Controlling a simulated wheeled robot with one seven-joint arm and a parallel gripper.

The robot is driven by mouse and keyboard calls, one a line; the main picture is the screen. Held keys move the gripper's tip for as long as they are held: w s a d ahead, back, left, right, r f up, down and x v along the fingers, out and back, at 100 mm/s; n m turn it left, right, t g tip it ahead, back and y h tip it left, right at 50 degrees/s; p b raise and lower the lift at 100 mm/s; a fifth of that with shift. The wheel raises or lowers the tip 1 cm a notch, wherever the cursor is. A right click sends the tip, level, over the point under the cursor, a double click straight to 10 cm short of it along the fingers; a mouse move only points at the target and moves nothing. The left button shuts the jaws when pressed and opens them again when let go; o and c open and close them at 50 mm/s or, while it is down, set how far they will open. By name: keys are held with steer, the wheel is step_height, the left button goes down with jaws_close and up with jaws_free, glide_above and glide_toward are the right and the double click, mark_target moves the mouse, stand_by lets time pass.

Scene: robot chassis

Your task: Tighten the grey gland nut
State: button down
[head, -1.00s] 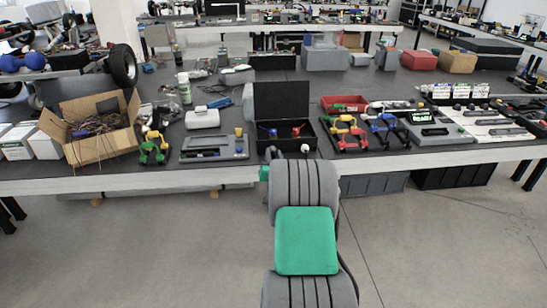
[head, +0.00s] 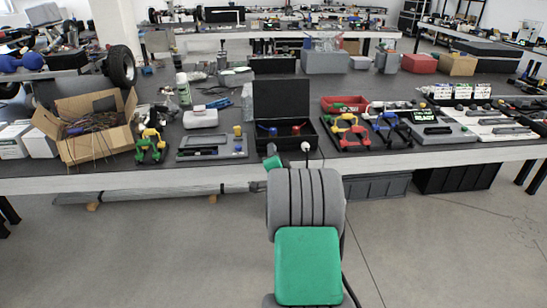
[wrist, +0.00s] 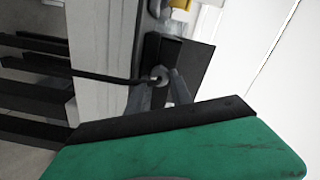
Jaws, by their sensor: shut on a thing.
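In the wrist view, a small round grey piece (wrist: 159,75), which looks like the grey gland nut, sits at the end of a black cable (wrist: 105,76) against a dark block at the bench edge. My gripper (wrist: 161,84) has its two grey fingers on either side of the grey piece and is shut on it. My green and black gripper body fills the lower part of that view. In the head view, a small pale knob (head: 306,146) stands at the bench's front edge beside my arm. My arm hides most of the gripper there.
An open black case (head: 282,105) with red and blue tools lies just behind my arm on the bench. A grey tool tray (head: 190,157) is to its left, and coloured clamp-like tools (head: 352,131) are to its right. The floor before the bench is clear.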

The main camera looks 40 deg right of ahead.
steer(key=shift+f+m+b, duration=0.1)
steer(key=shift+m+b, duration=0.25)
steer(key=shift+m, duration=0.75)
steer(key=c, duration=1.1)
jaws_free()
steer(key=shift+c, duration=0.2)
